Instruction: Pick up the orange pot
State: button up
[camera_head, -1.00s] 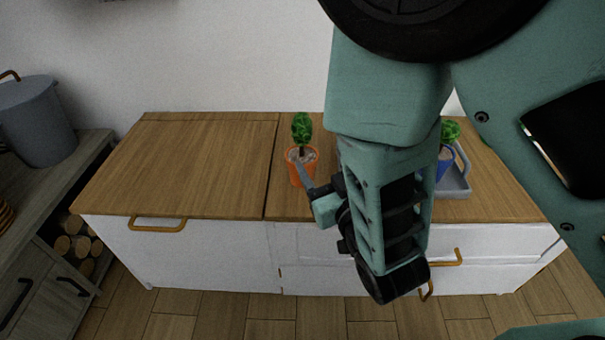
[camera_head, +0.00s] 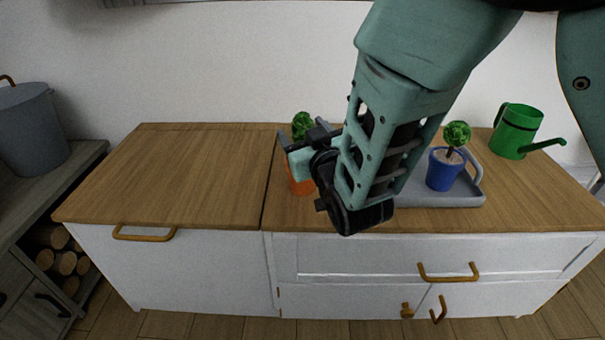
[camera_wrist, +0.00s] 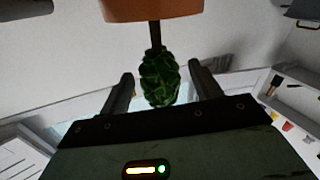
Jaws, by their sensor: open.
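The orange pot (camera_head: 301,187) stands on the wooden counter, left of the grey tray, with a small green plant (camera_head: 302,122) in it. My gripper (camera_head: 301,128) is open at the plant's height and hides much of the pot in the head view. In the wrist view the scene is upside down. The orange pot (camera_wrist: 152,9) shows at the top edge, partly cut off, with its stem and the leafy plant (camera_wrist: 160,80) hanging below. The plant is between the two open fingers of my gripper (camera_wrist: 163,88); whether they touch it cannot be told.
A grey tray (camera_head: 440,202) holds a blue pot (camera_head: 443,172) with a plant, right of my arm. A green watering can (camera_head: 517,132) stands at the back right. The counter's left part (camera_head: 180,180) is clear. A grey bucket (camera_head: 30,128) stands at far left.

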jog(key=shift+x, duration=1.3)
grip_shut()
